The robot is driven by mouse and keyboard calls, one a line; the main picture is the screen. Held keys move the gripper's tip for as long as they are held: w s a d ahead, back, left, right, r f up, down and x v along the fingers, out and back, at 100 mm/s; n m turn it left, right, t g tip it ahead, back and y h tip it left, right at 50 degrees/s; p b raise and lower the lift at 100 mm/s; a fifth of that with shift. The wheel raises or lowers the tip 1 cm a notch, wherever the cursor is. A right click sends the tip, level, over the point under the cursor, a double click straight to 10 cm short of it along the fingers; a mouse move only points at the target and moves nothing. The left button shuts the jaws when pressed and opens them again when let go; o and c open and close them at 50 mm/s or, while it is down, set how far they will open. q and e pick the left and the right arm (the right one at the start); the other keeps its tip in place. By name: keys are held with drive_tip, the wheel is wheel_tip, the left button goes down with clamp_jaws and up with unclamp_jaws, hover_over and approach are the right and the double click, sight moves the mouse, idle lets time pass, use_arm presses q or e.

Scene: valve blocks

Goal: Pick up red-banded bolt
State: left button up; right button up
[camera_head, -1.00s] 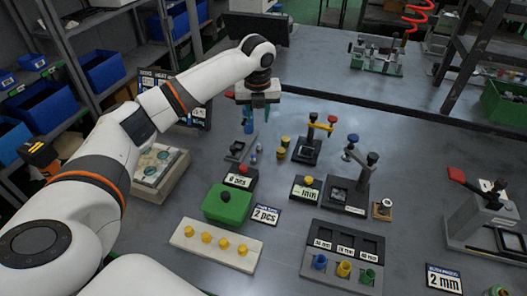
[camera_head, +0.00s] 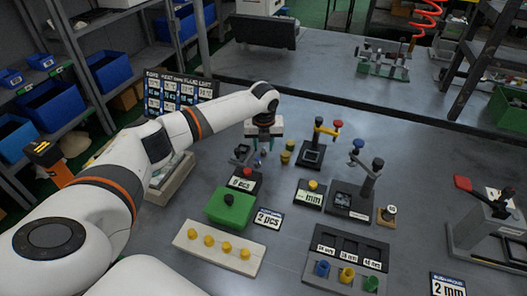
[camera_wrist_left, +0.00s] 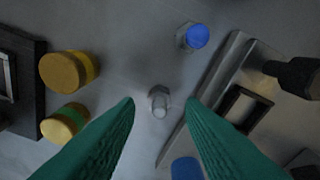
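My left gripper (camera_head: 264,146) is low over the table behind the green block, pointing down. In the left wrist view its two green fingers (camera_wrist_left: 161,103) are open and apart. A bare grey metal bolt (camera_wrist_left: 158,101) shows between the fingertips, with clear gaps on both sides; I cannot tell its height relative to them. No red band can be made out on it. A blue-topped bolt (camera_wrist_left: 194,37) stands farther up in that view. In the head view the gripper partly hides the bolts. My right gripper is not in view.
Two yellow cylinders (camera_wrist_left: 68,72) stand left of the fingers; one has a green band. A grey fixture (camera_wrist_left: 245,105) with a black knob is close on the right. Valve stands (camera_head: 312,152), the green block (camera_head: 230,207) and a socket tray (camera_head: 345,258) surround the spot.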

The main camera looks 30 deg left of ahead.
use_arm(q)
drive_tip(key=shift+f, duration=0.3)
clamp_jaws()
